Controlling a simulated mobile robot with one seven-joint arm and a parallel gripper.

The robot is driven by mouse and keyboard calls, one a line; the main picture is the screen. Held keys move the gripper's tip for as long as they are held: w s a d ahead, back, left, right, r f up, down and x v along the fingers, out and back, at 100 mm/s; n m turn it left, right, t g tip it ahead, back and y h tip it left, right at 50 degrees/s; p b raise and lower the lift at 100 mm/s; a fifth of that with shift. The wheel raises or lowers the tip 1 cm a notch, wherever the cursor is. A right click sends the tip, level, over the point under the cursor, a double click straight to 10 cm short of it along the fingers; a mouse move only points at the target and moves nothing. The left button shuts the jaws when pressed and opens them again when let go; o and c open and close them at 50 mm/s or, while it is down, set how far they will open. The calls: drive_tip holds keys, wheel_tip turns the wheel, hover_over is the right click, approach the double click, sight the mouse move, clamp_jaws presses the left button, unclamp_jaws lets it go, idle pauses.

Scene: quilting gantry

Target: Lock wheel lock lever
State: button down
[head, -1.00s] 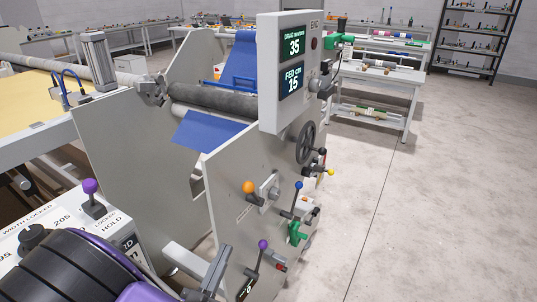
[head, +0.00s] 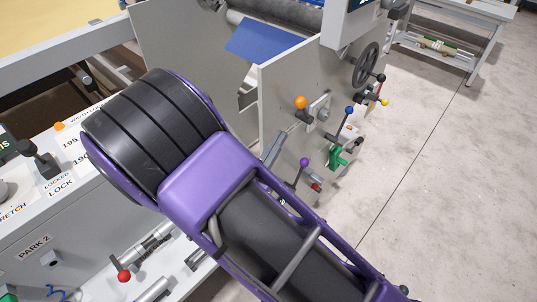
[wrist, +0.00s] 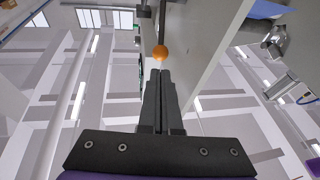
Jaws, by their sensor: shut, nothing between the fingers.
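My gripper (wrist: 160,73) is shut and empty in the wrist view. Its fingertips point at an orange ball knob (wrist: 160,52), which appears just past them; I cannot tell whether they touch. In the head view the orange-knobbed lever (head: 301,102) stands on the grey machine side plate, and my arm hides most of the gripper. A dark handwheel (head: 367,65) is on the same plate, up and to the right. Black-knobbed (head: 380,78) and yellow-knobbed (head: 384,102) levers sit beside and below it. No readable label shows which lever locks the wheel.
A blue-knobbed lever (head: 349,110), a green handle (head: 338,158) and a purple-knobbed lever (head: 304,162) crowd the plate below. A control panel (head: 62,160) and a red-knobbed lever (head: 123,276) are at left. The floor (head: 460,200) at right is clear.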

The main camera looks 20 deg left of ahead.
sight(305, 100)
drive_tip(key=x, duration=0.7)
drive_tip(key=shift+w, duration=0.15)
drive_tip(key=r+p, duration=0.1)
drive_tip(key=g+p, duration=0.1)
drive_tip(key=shift+w+d+r+p, duration=0.2)
drive_tip(key=shift+w+r+p, duration=0.1)
drive_tip(key=shift+w+r, duration=0.1)
drive_tip(key=w+r+g+p, duration=0.1)
drive_tip(key=p, duration=0.1)
drive_tip(key=w+d+g+p, duration=0.1)
drive_tip(key=w+r+m+g+p, duration=0.1)
drive_tip(key=g+p, duration=0.1)
drive_tip(key=shift+w+d+r+y+p, duration=0.1)
drive_tip(key=shift+d+r+y+p, duration=0.2)
drive_tip(key=shift+r+y, duration=0.1)
drive_tip(key=d+r+x, duration=0.1)
drive_tip(key=x, duration=0.6)
drive_tip(key=shift+g, duration=0.4)
drive_tip(key=shift+f, duration=0.1)
